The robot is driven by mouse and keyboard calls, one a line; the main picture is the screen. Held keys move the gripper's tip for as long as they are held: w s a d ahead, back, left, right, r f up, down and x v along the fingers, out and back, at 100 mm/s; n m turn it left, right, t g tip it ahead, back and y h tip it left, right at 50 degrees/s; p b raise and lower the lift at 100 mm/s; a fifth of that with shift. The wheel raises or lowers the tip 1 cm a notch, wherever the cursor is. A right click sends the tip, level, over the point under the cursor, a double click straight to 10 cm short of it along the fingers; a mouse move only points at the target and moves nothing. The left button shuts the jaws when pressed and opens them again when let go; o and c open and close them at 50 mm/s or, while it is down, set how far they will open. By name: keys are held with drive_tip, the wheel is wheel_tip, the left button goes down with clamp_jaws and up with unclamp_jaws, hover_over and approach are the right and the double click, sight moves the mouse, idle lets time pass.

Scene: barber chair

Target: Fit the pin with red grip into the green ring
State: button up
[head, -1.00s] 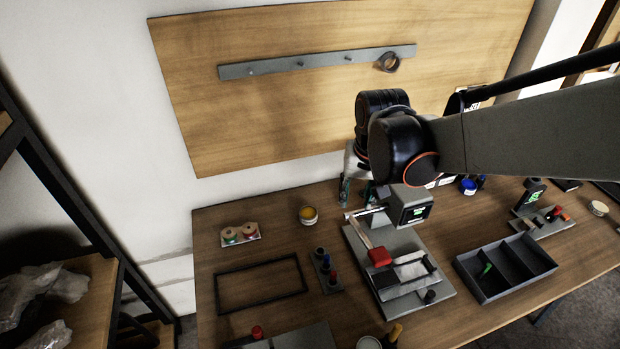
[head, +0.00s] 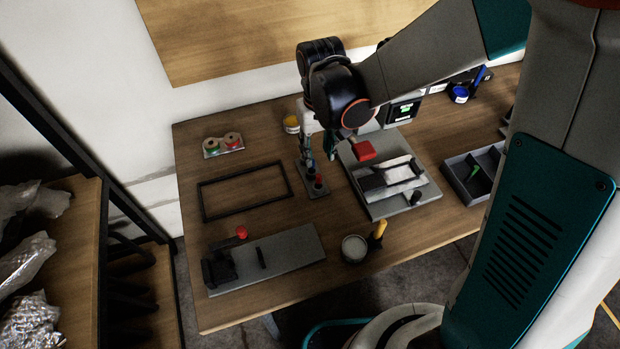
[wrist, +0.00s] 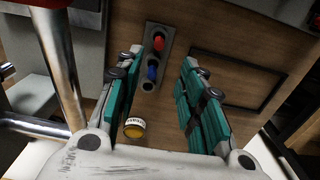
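The pin with red grip (head: 319,179) stands in a small dark grey rack (head: 323,192), partly hidden by my gripper. In the wrist view the red grip (wrist: 158,43) is near the far end of the rack, beyond a blue-gripped pin (wrist: 152,72) and an open hole. The green ring (head: 212,146) appears to be the left one of two on a small pale plate (head: 223,152) at the back left of the table. My gripper (head: 318,151) points down above the rack. In the wrist view it (wrist: 161,62) is open and empty, with the rack showing between its teal fingers.
A thin black frame (head: 203,202) lies left of the rack. A grey fixture (head: 290,250) is at the front left. A grey base with a red-handled device (head: 362,150) stands close on the right. A yellow-labelled jar (wrist: 134,128) is behind the rack. Bare wood lies around the frame.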

sight(319, 176)
wheel_tip(319, 176, down, 6)
drive_tip(key=shift+b, duration=0.8)
drive_tip(key=shift+s+d+f+b, duration=0.15)
drive_tip(key=shift+f+b, duration=0.45)
drive_tip(key=shift+f, duration=0.75)
drive_tip(key=shift+s+d+f+b, duration=0.1)
drive_tip(key=shift+f+b, duration=0.5)
drive_tip(key=shift+f, duration=0.7)
drive_tip(key=shift+r, duration=0.1)
drive_tip(key=shift+c, duration=0.6)
clamp_jaws()
